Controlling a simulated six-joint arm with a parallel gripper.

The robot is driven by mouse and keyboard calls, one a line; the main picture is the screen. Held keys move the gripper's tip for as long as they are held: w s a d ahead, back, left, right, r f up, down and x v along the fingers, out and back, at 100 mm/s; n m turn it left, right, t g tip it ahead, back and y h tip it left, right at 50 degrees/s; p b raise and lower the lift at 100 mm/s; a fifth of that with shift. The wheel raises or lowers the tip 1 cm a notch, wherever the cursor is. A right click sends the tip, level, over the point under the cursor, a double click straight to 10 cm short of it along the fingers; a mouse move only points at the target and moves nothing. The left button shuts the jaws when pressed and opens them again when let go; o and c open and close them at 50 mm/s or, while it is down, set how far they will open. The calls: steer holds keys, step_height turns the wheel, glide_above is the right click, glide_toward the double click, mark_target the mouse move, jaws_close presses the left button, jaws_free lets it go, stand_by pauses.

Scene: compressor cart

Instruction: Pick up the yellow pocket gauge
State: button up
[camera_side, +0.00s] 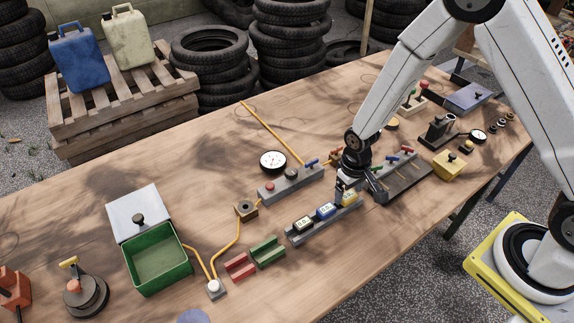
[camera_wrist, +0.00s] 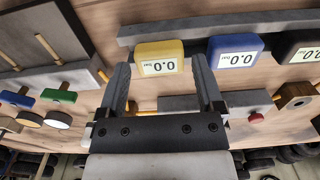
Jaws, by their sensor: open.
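The yellow pocket gauge (camera_side: 350,199) sits at the right end of a grey rack (camera_side: 322,232), beside a blue gauge (camera_side: 326,210) and a black gauge (camera_side: 303,223). In the wrist view the yellow gauge (camera_wrist: 158,48) shows its 0.0 display between and just beyond my fingertips. My gripper (camera_wrist: 160,65) is open and empty, with one finger toward each side of the gauge. In the side view my gripper (camera_side: 346,186) is right at the yellow gauge and partly covers it. I cannot tell whether the fingers touch it.
A grey manifold (camera_side: 292,186) with a round dial stands behind the rack. A dark tray (camera_side: 402,184) with coloured handles lies close on the right. Red (camera_side: 239,266) and green (camera_side: 267,250) blocks and a green bin (camera_side: 160,262) are to the left. The wood in front of the rack is clear.

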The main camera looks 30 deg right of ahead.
mark_target(348, 195)
steer(key=shift+f, duration=1.55)
steer(key=c, duration=1.1)
